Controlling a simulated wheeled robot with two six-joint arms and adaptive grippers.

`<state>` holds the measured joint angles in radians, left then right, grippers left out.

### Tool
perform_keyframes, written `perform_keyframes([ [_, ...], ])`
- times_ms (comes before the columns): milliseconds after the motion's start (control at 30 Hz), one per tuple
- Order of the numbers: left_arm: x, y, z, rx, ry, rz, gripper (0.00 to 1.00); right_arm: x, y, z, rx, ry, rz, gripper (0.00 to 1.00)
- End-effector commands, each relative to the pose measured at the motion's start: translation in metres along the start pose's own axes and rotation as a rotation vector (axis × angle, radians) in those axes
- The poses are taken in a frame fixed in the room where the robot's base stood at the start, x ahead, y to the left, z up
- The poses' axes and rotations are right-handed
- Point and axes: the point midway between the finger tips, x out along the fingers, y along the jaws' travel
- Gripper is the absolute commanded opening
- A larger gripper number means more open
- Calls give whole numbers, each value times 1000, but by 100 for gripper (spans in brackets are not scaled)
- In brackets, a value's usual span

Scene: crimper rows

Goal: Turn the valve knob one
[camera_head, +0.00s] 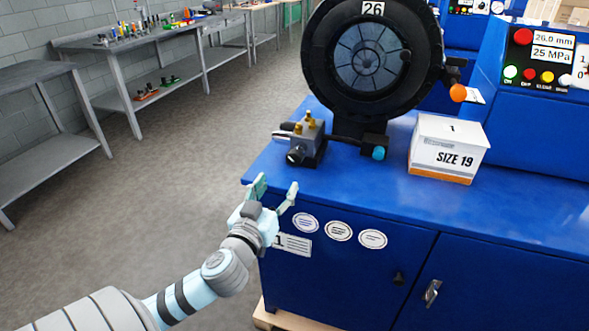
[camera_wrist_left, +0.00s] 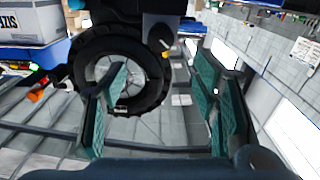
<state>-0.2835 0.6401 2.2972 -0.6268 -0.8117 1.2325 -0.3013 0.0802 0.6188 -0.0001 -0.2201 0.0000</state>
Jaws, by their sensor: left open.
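The valve is a small grey block (camera_head: 305,139) with brass fittings on top, at the left end of the blue machine top. Its black knob (camera_head: 295,156) faces the front left. In the left wrist view, what looks like the knob (camera_wrist_left: 164,42) shows near the top, beyond the fingers. My left gripper (camera_head: 275,191) is open and empty. It is in front of and below the knob, apart from it, near the cabinet's front left corner. My right gripper is in neither view.
A crimper head (camera_head: 367,100) marked 26 rises behind the valve. A white and orange SIZE 19 box (camera_head: 447,149) stands to the right on the blue machine top (camera_head: 360,195). Grey workbenches (camera_head: 165,36) line the wall at left. The floor between is clear.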

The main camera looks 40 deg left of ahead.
Motion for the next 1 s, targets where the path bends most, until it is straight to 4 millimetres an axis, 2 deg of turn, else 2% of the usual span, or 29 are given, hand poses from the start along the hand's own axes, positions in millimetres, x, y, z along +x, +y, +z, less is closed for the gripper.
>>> perform_keyframes([
  [300, 86, 0, -2, -4, -2, -2, 55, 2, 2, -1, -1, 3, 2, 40],
  [500, 122, 0, -1, -1, -4, 0, 55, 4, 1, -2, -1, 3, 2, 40],
  [633, 131, 0, 0, 0, -5, 2, 55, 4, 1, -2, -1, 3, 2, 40],
  [867, 132, 1, -1, 0, -5, 2, 55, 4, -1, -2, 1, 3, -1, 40],
  [1000, 132, 1, -1, 1, -5, 2, 34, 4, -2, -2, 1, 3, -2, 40],
])
